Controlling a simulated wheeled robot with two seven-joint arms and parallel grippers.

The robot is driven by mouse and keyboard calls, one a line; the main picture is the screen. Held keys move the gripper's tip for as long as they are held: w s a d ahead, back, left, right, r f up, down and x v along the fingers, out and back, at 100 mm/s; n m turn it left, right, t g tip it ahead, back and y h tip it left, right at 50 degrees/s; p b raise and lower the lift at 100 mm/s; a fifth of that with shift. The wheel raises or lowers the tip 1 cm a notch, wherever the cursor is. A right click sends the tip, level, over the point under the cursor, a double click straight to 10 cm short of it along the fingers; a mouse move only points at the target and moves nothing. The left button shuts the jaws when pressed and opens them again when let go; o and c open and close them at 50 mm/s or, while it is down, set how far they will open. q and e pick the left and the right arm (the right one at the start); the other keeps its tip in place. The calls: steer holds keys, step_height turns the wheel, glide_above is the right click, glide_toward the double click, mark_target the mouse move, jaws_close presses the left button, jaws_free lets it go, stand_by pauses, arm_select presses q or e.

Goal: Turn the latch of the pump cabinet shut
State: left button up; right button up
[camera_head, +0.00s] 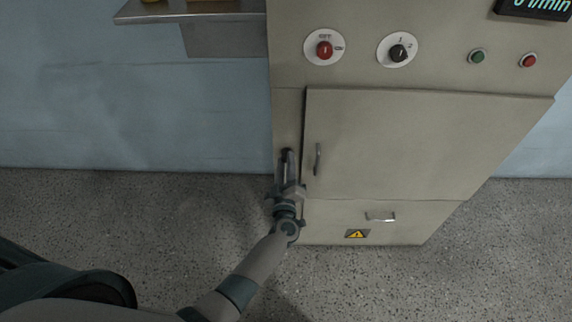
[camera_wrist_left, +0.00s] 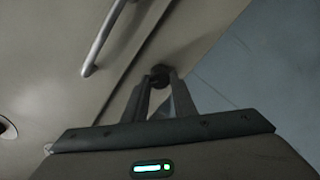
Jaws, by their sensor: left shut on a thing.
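The pump cabinet (camera_head: 410,140) is a grey-beige cabinet with a large door, which looks closed or nearly so. The latch (camera_wrist_left: 160,70) is a small dark round piece on the narrow frame strip left of the door. My left gripper (camera_head: 287,157) reaches up to this strip, and its fingers are shut on the latch. In the left wrist view my left gripper (camera_wrist_left: 160,84) has its two fingertips at either side of the latch. The fingers hide part of the latch, so its turn angle is hard to tell. My right gripper is not in view.
A vertical door handle (camera_head: 318,158) stands close right of my left gripper. A drawer handle (camera_head: 380,217) and a yellow warning sign (camera_head: 357,234) sit below. Above are a red knob (camera_head: 324,50) and a black knob (camera_head: 397,52). A shelf (camera_head: 190,14) juts out at upper left.

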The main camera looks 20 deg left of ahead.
arm_select(q)
steer(key=shift+f+n+b, duration=0.2)
steer(key=shift+n+b, duration=1.55)
steer(key=shift+n, duration=2.75)
steer(key=o, duration=1)
steer(key=shift+o, duration=0.2)
steer(key=p+v, duration=0.1)
steer(key=v, duration=0.6)
steer(key=shift+s, duration=0.3)
